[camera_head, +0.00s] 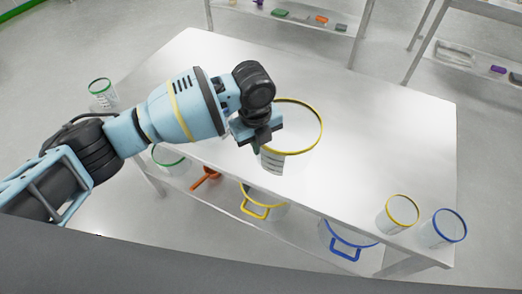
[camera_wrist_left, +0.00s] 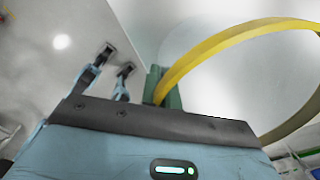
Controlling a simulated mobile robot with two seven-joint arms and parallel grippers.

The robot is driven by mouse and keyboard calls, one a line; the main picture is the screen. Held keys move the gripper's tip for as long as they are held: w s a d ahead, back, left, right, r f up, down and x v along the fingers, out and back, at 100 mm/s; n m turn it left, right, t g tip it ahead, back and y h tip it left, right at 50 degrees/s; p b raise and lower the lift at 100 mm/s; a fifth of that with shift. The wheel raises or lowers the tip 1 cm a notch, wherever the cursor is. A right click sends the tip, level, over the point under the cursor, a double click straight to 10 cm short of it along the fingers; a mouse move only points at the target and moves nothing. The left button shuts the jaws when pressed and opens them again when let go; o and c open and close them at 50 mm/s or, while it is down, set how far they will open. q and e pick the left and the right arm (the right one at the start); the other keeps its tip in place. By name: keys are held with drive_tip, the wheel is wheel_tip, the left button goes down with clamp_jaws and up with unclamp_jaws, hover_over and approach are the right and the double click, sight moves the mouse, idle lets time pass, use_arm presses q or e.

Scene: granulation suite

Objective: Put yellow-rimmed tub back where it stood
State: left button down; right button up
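The yellow-rimmed tub (camera_head: 318,135) is a large, pale, see-through vessel with a printed label on its side, over the middle of the steel table (camera_head: 385,130). My left gripper (camera_head: 262,138) is at the left side of its rim. In the left wrist view the yellow rim (camera_wrist_left: 225,40) runs between the green finger pads of the left gripper (camera_wrist_left: 163,90), which looks shut on it. The tub looks upright. I cannot tell whether its bottom touches the table. My right gripper is not in view.
A small yellow-rimmed beaker (camera_head: 402,211) and a blue-rimmed one (camera_head: 444,229) stand at the table's right front corner, a green-rimmed one (camera_head: 102,93) at the left. Handled vessels (camera_head: 255,211) and an orange scoop (camera_head: 205,178) are on the lower shelf.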

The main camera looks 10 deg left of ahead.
use_arm(q)
drive_tip(key=shift+d, duration=0.1)
drive_tip(key=shift+w+d, duration=0.2)
wheel_tip(320, 180, down, 3)
drive_tip(key=shift+w+f, duration=0.1)
drive_tip(key=shift+f, duration=0.15)
drive_tip(key=c, duration=2.1)
unclamp_jaws()
drive_tip(key=shift+f, duration=0.15)
drive_tip(key=o, duration=0.4)
